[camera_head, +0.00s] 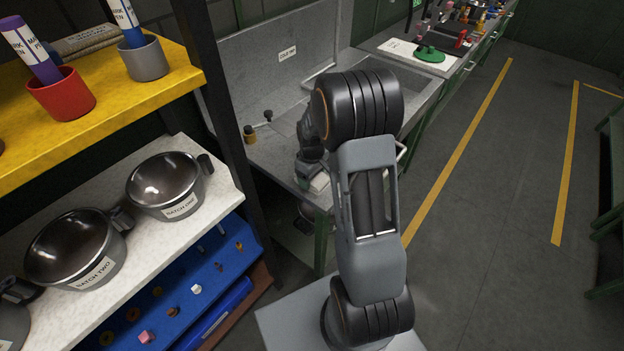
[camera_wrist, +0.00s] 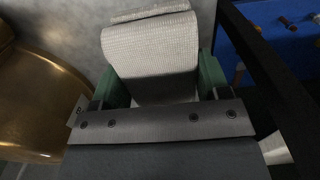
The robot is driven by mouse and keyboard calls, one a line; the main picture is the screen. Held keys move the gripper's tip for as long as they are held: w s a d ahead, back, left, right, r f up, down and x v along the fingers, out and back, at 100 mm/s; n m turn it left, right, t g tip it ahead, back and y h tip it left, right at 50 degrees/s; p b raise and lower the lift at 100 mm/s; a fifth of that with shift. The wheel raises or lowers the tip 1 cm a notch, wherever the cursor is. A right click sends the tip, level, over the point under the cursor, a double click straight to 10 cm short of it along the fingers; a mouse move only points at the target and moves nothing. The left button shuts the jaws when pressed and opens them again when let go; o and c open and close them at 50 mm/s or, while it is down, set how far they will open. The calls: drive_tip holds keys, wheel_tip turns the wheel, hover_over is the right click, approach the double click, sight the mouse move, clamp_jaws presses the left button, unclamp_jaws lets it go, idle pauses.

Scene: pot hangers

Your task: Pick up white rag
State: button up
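The white rag (camera_wrist: 150,45) is a pale woven cloth with a fold at its top, large in the middle of the wrist view. The two green finger pads of my gripper (camera_wrist: 163,88) stand apart, one on each side of the rag, with cloth filling the gap. I cannot tell whether they press on it. In the head view my gripper (camera_head: 310,168) is low at the near front edge of the sink counter, mostly behind my arm. A small pale patch (camera_head: 320,182) beside it may be the rag.
The grey sink unit (camera_head: 270,75) stands behind my arm. A shelf rack on the left holds bowls (camera_head: 165,182) and cups (camera_head: 62,95); its dark post (camera_head: 226,95) is near my arm. A brass-coloured round vessel (camera_wrist: 40,100) is left of my gripper. Open floor (camera_head: 480,230) lies right.

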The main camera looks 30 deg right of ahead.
drive_tip(key=c, duration=0.4)
drive_tip(key=shift+r, duration=0.1)
drive_tip(key=shift+c, duration=0.2)
drive_tip(key=shift+r, duration=0.45)
wheel_tip(320, 180, up, 2)
drive_tip(key=shift+a+r, duration=0.1)
drive_tip(key=shift+r, duration=0.15)
drive_tip(key=s+a+r+b, duration=0.2)
drive_tip(key=s+a+r, duration=0.6)
drive_tip(key=s, duration=0.3)
drive_tip(key=shift+a+r, duration=0.25)
drive_tip(key=shift+r, duration=0.5)
